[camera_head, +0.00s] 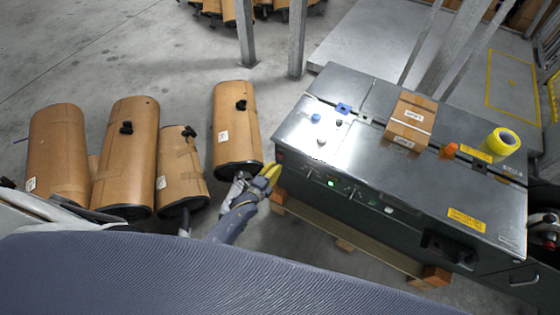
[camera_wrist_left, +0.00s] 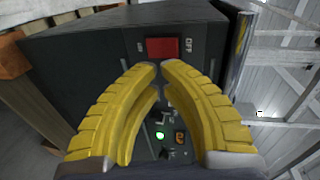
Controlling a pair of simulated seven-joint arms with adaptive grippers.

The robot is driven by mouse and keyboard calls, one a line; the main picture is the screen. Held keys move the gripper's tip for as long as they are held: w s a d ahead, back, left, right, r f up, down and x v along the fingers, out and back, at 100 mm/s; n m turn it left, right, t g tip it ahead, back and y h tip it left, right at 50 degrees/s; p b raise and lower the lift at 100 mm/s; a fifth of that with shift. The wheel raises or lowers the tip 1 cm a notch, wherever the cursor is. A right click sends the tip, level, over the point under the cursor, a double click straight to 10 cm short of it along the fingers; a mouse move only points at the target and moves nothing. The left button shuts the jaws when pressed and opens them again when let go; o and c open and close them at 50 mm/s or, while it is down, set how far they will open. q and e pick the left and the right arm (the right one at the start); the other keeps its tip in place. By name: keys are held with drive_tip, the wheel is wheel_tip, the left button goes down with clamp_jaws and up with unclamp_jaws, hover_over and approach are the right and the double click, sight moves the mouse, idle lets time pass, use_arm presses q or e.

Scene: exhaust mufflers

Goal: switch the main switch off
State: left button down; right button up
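The main switch (camera_wrist_left: 163,48) is a red rocker on the dark front panel of the metal cabinet (camera_head: 350,160). In the left wrist view an OFF label (camera_wrist_left: 188,45) stands to its right and another label to its left. My left gripper (camera_wrist_left: 160,70) has its two yellow fingertips close together, just below the red switch in that view, with nothing between them. Whether they touch the switch I cannot tell. In the head view the left gripper (camera_head: 270,172) is at the cabinet's near left corner. My right gripper is not in view.
A lit green button (camera_head: 331,183) is farther along the panel. A cardboard box (camera_head: 410,120) and a yellow tape roll (camera_head: 502,142) lie on the cabinet top. Brown mufflers (camera_head: 127,155) stand at left, one (camera_head: 235,125) close to my left gripper. A wooden pallet (camera_head: 345,243) is underneath.

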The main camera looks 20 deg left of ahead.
sight(284, 155)
use_arm(q)
drive_tip(key=shift+w+d+r, duration=0.15)
drive_tip(key=shift+w+d, duration=0.05)
drive_tip(key=shift+w, duration=0.7)
drive_tip(key=shift+w+d+r, duration=0.1)
drive_tip(key=shift+w+d, duration=0.1)
drive_tip(key=shift+w, duration=0.65)
drive_tip(key=shift+w+d+r, duration=0.15)
drive_tip(key=shift+w+r, duration=0.1)
drive_tip(key=shift+w, duration=0.3)
drive_tip(key=shift+s, duration=0.1)
drive_tip(key=shift+s+f, duration=0.1)
drive_tip(key=shift+s, duration=0.4)
drive_tip(key=r+v, duration=0.2)
drive_tip(key=v, duration=1)
drive_tip(key=shift+r, duration=0.25)
drive_tip(key=shift+s+n, duration=0.15)
drive_tip(key=shift+n, duration=0.15)
